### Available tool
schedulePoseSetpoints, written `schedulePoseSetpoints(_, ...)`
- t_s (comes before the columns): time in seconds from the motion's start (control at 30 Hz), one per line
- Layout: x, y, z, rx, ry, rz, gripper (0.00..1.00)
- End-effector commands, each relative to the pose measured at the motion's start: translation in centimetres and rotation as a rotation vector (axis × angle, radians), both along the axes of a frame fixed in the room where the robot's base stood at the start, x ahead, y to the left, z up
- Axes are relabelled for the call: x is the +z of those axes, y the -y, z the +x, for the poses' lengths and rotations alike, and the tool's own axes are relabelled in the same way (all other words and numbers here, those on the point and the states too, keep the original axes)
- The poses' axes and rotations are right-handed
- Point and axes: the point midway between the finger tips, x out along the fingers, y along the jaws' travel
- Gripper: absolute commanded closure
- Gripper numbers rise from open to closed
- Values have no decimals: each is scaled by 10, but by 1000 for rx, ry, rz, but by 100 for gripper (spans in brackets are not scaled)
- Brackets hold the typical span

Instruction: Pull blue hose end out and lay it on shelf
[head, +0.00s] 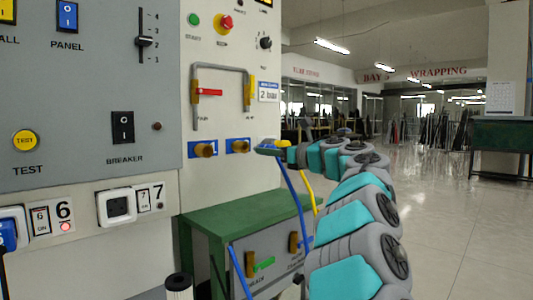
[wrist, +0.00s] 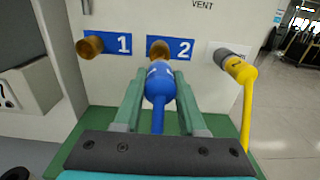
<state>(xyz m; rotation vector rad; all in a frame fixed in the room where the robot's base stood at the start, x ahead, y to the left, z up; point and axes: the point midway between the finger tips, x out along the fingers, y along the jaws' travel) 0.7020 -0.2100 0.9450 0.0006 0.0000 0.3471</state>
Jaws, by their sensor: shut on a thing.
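The blue hose end (wrist: 158,82) is between the two green fingers of my gripper (wrist: 159,76), which is shut on it. It lines up with the brass port 2 (wrist: 158,49). In the head view my gripper (head: 271,146) is just right of port 2 (head: 240,146), with a small gap seeming to separate the hose end from the port. The blue hose (head: 293,190) hangs down from the gripper past the green shelf (head: 243,212). The shelf top below the ports looks bare.
Brass port 1 (wrist: 89,46) is empty at left. A yellow hose (wrist: 246,105) sits on a grey port (wrist: 229,60) close at right and hangs down. A pipe handle with a red lever (head: 209,91) is above the ports. Open floor lies at right.

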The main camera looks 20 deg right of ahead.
Motion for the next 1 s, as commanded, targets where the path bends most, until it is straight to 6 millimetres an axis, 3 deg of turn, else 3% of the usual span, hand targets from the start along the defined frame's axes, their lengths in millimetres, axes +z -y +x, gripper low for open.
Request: schedulePoseSetpoints(1.0, 1, 16, -46, 0, 1, 0, 100)
